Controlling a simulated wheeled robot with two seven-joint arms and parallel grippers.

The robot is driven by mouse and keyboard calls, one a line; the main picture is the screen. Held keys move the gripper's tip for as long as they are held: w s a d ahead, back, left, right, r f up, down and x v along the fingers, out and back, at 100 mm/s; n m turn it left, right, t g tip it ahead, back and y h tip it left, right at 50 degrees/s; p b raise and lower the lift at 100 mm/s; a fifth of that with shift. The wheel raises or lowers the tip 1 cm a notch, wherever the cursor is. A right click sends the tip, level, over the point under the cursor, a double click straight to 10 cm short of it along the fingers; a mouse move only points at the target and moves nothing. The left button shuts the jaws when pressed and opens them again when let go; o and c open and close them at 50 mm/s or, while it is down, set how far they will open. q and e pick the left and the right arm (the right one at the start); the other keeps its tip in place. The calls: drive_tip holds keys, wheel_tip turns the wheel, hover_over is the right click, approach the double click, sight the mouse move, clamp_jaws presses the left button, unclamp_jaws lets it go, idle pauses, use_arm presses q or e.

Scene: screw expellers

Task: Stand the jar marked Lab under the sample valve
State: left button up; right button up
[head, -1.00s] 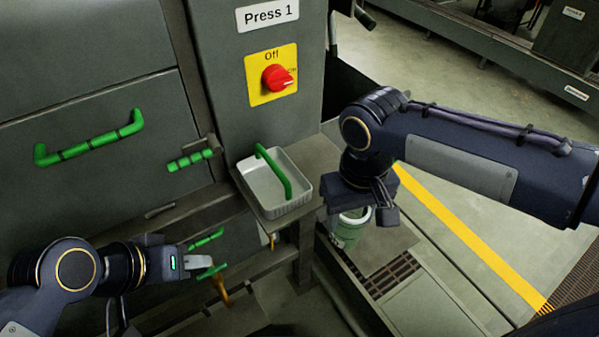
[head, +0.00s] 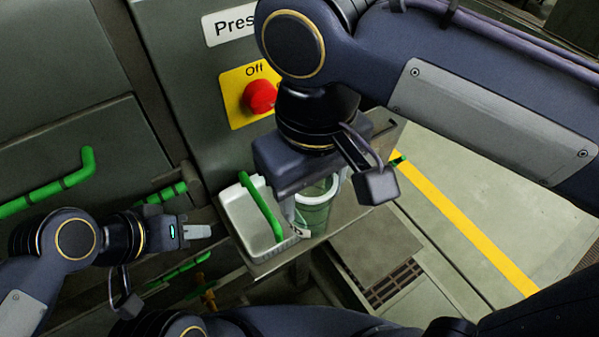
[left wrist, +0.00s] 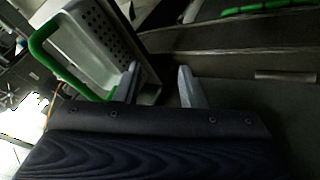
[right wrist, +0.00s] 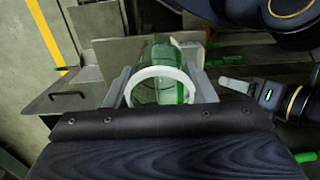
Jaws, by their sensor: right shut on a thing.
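My right gripper (head: 312,205) is shut on a green glass jar (head: 316,212) with a white rim. The jar is held above the floor, just right of the white tray; its label is mostly hidden, with only its edge visible. The jar also shows between the fingers in the right wrist view (right wrist: 160,88). My left gripper (head: 198,231) is empty and open, its fingers apart in the left wrist view (left wrist: 160,85). A green-handled fitting with a brass-coloured stem (head: 208,298) shows low on the press; I cannot tell whether it is the sample valve.
The white tray (head: 232,210) with a green handle (head: 262,208) stands beside the jar. The press has a red switch (head: 260,97) on a yellow plate and a green lever (head: 165,194). Open floor with a yellow line (head: 470,235) lies to the right.

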drive_tip(key=w+f, duration=0.3)
drive_tip(key=w, duration=0.1)
drive_tip(key=w+f+p, duration=0.1)
drive_tip(key=w+f, duration=0.3)
drive_tip(key=w+a+f, duration=0.1)
drive_tip(key=w+f, duration=0.2)
drive_tip(key=f, duration=0.1)
drive_tip(key=shift+w+f+p, duration=0.15)
drive_tip(key=shift+w+p, duration=0.15)
drive_tip(key=shift+w, duration=0.1)
drive_tip(key=shift+f, duration=0.45)
drive_tip(key=shift+f, duration=0.1)
drive_tip(key=shift+f, duration=0.15)
drive_tip(key=o, duration=1)
